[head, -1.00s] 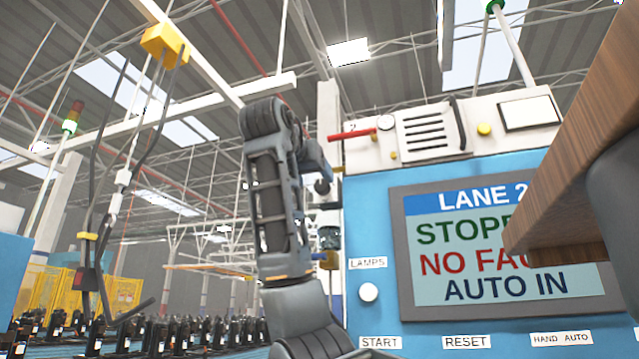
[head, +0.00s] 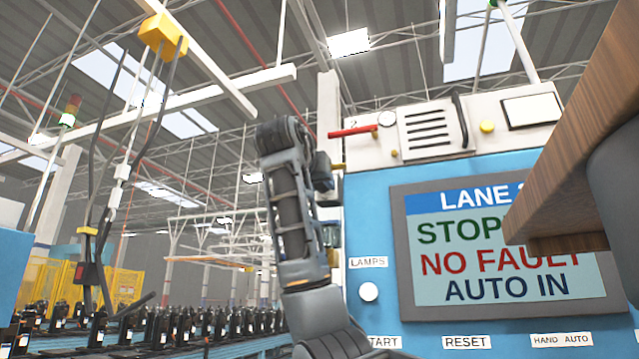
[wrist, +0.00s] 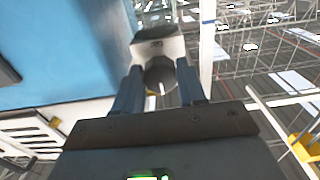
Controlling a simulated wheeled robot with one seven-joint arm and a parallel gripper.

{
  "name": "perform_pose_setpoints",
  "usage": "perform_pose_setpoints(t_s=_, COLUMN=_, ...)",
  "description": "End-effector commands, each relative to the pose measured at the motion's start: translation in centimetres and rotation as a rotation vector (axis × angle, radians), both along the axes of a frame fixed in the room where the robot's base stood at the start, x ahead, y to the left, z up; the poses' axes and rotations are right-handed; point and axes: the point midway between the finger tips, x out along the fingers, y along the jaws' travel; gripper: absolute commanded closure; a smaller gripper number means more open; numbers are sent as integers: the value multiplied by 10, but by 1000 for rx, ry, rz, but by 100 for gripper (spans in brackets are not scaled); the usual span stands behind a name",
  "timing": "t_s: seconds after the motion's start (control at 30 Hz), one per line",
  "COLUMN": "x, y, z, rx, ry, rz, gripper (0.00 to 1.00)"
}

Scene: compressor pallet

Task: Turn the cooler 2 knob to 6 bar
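In the wrist view a dark round knob (wrist: 160,74) with a pale mark on its face sits below a white block (wrist: 157,46) bearing small dark marks too blurred to read. My gripper (wrist: 160,84) has its two blue-grey fingers apart, one on each side of the knob. I cannot tell whether the fingers touch it. No bar scale can be read. In the head view my arm stands in front of the panel's left edge and hides most of the gripper and the knob. A small dark and yellow fitting (head: 333,258) shows just beside the arm.
A blue cabinet (head: 375,215) with a LANE 2 screen (head: 500,245) stands close on the right. A red lever (head: 352,132) juts from its top left. A wooden board (head: 575,150) covers the upper right. A hanging cable hoist (head: 163,37) and a conveyor with black parts are at left.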

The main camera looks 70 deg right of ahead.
Motion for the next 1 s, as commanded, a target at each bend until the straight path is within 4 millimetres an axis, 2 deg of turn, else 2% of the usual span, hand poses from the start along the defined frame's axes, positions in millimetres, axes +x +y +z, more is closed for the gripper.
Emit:
perform_pose_setpoints(t_s=0.03, x=0, y=0, z=0, rx=0, ry=0, rz=0, gripper=65)
perform_pose_setpoints(t_s=0.3, x=0, y=0, z=0, rx=0, ry=0, rz=0, gripper=90)
perform_pose_setpoints(t_s=0.67, x=1, y=1, z=0, rx=6, ry=-64, rz=2, gripper=90)
perform_pose_setpoints(t_s=1.0, x=2, y=1, z=0, rx=27, ry=-318, rz=4, gripper=90)
